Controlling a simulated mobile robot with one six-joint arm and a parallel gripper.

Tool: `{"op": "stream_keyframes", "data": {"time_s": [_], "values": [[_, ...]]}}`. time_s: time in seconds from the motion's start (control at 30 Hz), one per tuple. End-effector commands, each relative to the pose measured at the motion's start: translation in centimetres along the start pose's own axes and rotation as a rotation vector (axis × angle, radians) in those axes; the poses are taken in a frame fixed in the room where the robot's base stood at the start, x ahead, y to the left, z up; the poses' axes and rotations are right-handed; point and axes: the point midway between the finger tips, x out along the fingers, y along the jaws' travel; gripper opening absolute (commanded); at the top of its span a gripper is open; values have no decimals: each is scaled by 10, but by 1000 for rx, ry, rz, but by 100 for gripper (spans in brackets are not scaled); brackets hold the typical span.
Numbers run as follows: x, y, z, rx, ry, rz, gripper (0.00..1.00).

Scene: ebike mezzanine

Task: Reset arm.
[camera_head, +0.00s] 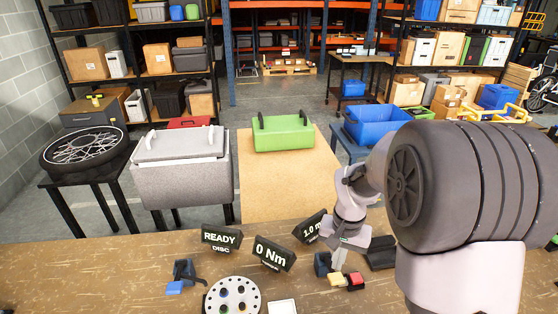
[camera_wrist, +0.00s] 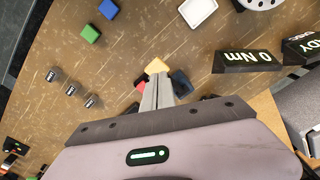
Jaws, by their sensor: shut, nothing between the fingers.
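My arm reaches over the right part of the wooden bench (camera_head: 130,275) in the head view. My gripper (camera_head: 342,270) points down above the bench, just behind a yellow block (camera_head: 336,279) and a red block (camera_head: 355,279). In the wrist view my gripper (camera_wrist: 158,80) has its two fingers together with nothing held between them. The yellow block (camera_wrist: 157,66) lies right beyond the fingertips, and the red block is partly hidden beside the fingers. I cannot tell whether the fingertips touch the yellow block.
Signs reading READY (camera_head: 221,238) and 0 Nm (camera_head: 273,253), a white round plate with holes (camera_head: 212,302) and a white tray (camera_wrist: 198,11) are on the bench. Blue (camera_wrist: 108,9) and green (camera_wrist: 90,33) blocks lie apart. Beyond stand a grey case (camera_head: 180,180) and a green case (camera_head: 284,138).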

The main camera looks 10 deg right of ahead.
Motion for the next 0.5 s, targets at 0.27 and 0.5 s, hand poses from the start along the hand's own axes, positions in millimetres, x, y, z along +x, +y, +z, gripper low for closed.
{"op": "stream_keyframes", "data": {"time_s": [0.27,0.5], "values": [[-86,-21,126,-72,231,-204,0],[-89,-14,212,-129,347,-345,0]]}}
